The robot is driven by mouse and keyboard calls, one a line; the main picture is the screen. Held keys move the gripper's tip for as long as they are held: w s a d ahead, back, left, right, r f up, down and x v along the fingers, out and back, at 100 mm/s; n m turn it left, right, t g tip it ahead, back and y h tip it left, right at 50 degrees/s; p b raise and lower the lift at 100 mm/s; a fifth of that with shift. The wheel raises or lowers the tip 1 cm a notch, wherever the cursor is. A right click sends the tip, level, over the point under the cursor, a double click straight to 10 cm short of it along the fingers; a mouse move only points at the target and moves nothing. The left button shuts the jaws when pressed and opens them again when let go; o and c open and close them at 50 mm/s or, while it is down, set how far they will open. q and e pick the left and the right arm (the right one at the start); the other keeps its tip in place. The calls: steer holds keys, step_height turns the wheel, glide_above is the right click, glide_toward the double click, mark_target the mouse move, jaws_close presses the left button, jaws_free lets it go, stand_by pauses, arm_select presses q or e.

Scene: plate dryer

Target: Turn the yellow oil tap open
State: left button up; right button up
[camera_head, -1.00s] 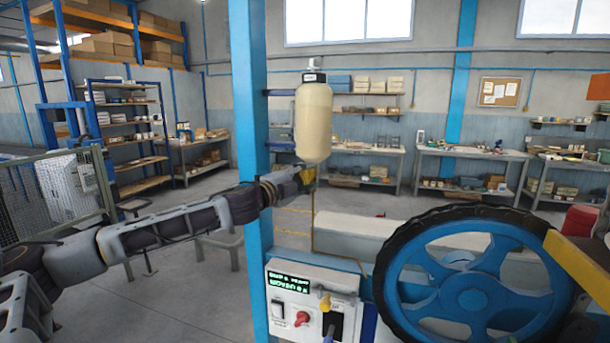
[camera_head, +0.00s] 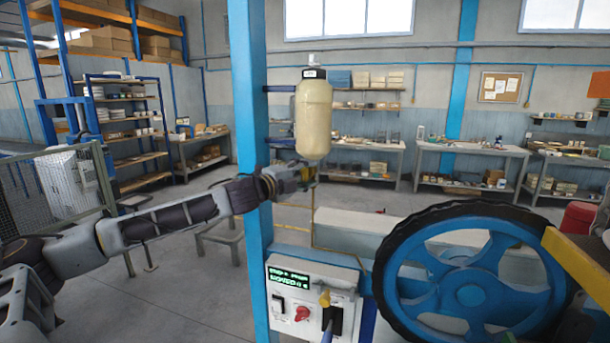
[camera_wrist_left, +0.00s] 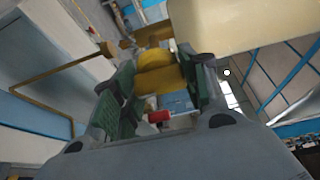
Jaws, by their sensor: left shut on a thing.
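The yellow oil tap (camera_wrist_left: 160,72) shows in the left wrist view between the green-padded fingers of my left gripper (camera_wrist_left: 158,88), which is shut on it. In the head view, my left gripper (camera_head: 304,176) is just below the cream oil bottle (camera_head: 313,120), which hangs upright beside the blue post. There the gripper mostly hides the tap. The bottle's pale lower part (camera_wrist_left: 225,22) fills the upper right of the wrist view. My right gripper is not in view.
The blue post (camera_head: 251,120) stands close behind my left arm. A large blue wheel with a black rim (camera_head: 468,297) is at the lower right. A control panel (camera_head: 283,328) with a red knob is below the gripper. A thin pipe (camera_head: 313,215) runs down from the bottle.

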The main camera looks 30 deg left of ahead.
arm_select(q)
steer(key=shift+f, duration=0.1)
steer(key=o, duration=1)
steer(key=shift+o, duration=0.2)
steer(key=shift+s+a, duration=0.1)
steer(key=shift+s, duration=0.05)
steer(key=shift+s+a, duration=0.15)
steer(key=shift+s, duration=0.3)
steer(key=shift+s+a, duration=0.1)
steer(key=shift+s, duration=1.5)
steer(key=s+a, duration=0.1)
steer(key=s, duration=0.6)
steer(key=shift+s, duration=0.2)
